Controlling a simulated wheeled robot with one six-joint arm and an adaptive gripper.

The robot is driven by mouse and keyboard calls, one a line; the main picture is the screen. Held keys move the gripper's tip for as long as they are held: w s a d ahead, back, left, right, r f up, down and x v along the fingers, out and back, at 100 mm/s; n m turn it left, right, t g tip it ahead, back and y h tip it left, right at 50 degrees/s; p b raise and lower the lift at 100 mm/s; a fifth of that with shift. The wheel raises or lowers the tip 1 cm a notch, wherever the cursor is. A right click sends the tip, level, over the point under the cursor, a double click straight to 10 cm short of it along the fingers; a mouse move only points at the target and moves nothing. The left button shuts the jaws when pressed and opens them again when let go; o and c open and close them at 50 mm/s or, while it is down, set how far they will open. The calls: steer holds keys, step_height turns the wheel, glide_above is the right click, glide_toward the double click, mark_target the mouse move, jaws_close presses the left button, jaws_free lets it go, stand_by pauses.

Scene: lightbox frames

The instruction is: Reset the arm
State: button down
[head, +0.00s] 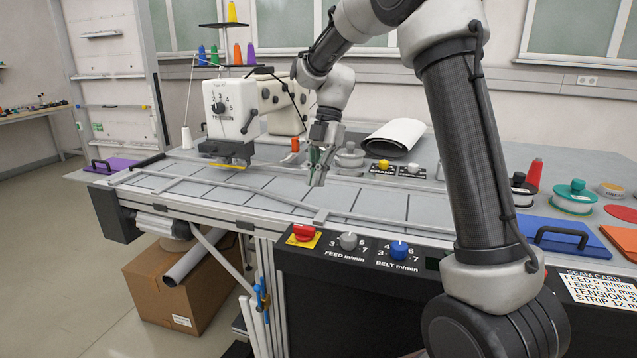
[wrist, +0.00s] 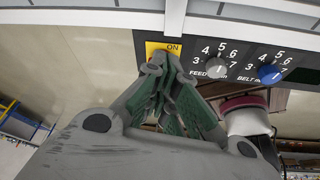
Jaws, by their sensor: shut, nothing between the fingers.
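My gripper (head: 317,178) hangs above the grey work surface, left of centre in the head view, with its fingers pointing down and nothing in them. My arm reaches in from the right and bends down to it. In the wrist view my gripper's fingers (wrist: 163,62) are closed together, with green pads. They overlap the yellow plate marked ON in that view. The red switch (head: 304,232) on its yellow plate sits on the black front panel, clear of my gripper in the head view.
A sewing machine head (head: 232,108) with a tension dial stands left of my gripper. A feed knob (head: 348,241) and blue belt knob (head: 399,250) sit on the panel. A cardboard box (head: 185,285) stands under the table.

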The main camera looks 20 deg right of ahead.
stand_by(0.3)
steer(key=s+d+r+m+t+h, duration=0.1)
steer(key=s+d+m, duration=0.3)
steer(key=s+m, duration=0.4)
steer(key=s+d+r+m+t+h, duration=0.1)
steer(key=s+d+r+m+t, duration=0.1)
steer(key=s+d+m, duration=0.3)
steer(key=s+d+r+m+t+h, duration=0.1)
steer(key=s+d+m+t, duration=0.3)
steer(key=s+m, duration=0.9)
steer(key=shift+s+d+r, duration=0.3)
steer(key=shift+s+r, duration=0.5)
steer(key=shift+s, duration=0.35)
